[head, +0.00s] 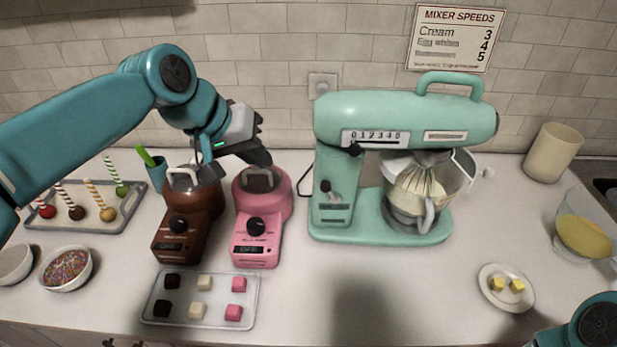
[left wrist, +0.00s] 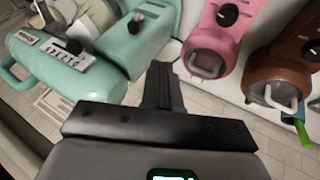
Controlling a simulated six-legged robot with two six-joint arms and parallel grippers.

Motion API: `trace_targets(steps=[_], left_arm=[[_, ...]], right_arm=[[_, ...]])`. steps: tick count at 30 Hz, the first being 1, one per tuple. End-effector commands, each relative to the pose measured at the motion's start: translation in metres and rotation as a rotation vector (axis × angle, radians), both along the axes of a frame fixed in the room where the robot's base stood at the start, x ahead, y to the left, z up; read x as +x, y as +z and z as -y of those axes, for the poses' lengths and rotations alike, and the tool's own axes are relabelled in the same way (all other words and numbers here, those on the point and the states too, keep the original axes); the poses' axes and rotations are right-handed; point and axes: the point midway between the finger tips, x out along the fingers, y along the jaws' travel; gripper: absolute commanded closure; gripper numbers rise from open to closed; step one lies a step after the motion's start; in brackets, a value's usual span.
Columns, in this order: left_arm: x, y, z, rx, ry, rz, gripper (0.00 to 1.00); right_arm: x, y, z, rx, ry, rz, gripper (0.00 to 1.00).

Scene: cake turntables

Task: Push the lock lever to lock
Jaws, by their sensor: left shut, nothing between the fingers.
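A mint-green stand mixer (head: 440,115) stands at the middle right of the counter, with a bowl and whisk under its head. A small dark lever (head: 327,187), which looks like the lock lever, sits on the mixer's column; it also shows in the left wrist view (left wrist: 136,19). A dark speed knob (head: 355,149) is on the slotted scale of the head. My left gripper (head: 268,162) is shut and empty, above the pink melting pot and left of the mixer, apart from the lever. Its fingers (left wrist: 160,75) point toward the gap between mixer and pink pot.
A pink pot (head: 262,225) and a brown pot (head: 180,230) stand left of the mixer. A tray (head: 250,318) with several small cubes lies in front of them. A plate (head: 505,299) is at the front right. The counter before the mixer is clear.

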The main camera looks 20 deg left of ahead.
Motion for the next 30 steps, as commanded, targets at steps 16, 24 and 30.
trace_targets(steps=[16,24,30], left_arm=[[0.049,-0.081,0.031,0.001,-0.001,-0.006,1.00],[0.061,-0.086,0.063,0.000,-0.001,-0.003,1.00],[0.063,-0.088,0.069,0.000,-0.001,-0.002,1.00]], right_arm=[[0.000,0.007,0.000,0.000,0.000,0.000,1.00],[0.000,0.018,0.000,0.000,0.000,0.000,1.00],[0.000,0.018,0.000,0.000,0.000,0.000,1.00]])
